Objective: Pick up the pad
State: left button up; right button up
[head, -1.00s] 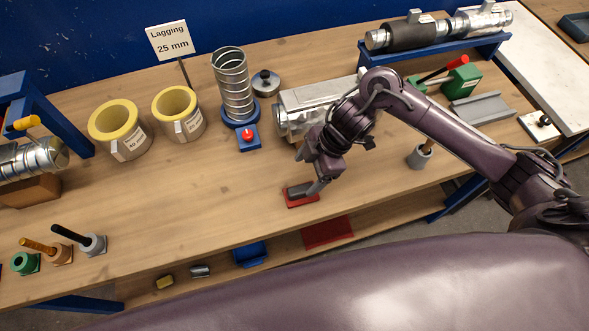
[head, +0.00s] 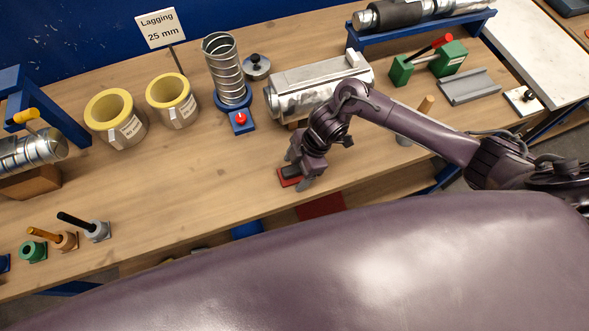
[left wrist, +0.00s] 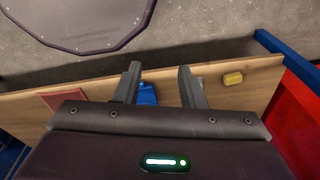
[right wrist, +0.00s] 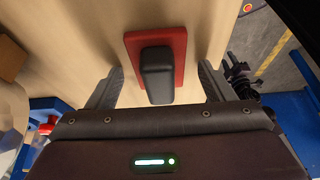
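The pad, a dark grey rounded block (right wrist: 157,74), lies on a red plate (right wrist: 133,41) on the bench top. In the head view the pad (head: 290,171) shows small at the bench's front edge, partly hidden by my right gripper (head: 297,172). In the right wrist view my right gripper (right wrist: 160,88) is open, one finger on each side of the pad, with gaps on both sides. My left gripper (left wrist: 160,88) is open and empty in the left wrist view, over a lower shelf; it is not seen in the head view.
A metal duct section (head: 318,86) lies behind the pad. A spiral duct (head: 226,70) and two yellow-lined rings (head: 115,118) stand further left. A blue object (left wrist: 147,94) and a yellow block (left wrist: 233,78) lie on the lower shelf.

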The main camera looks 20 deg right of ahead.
aim_at(296, 167)
jog(key=c, duration=0.7)
pick_arm(q)
jog(key=shift+s+f, duration=0.1)
jog(key=shift+s, duration=0.85)
pick_arm(e)
jog(key=c, duration=0.3)
jog(key=shift+w+r, duration=0.1)
jog(key=shift+r, duration=0.05)
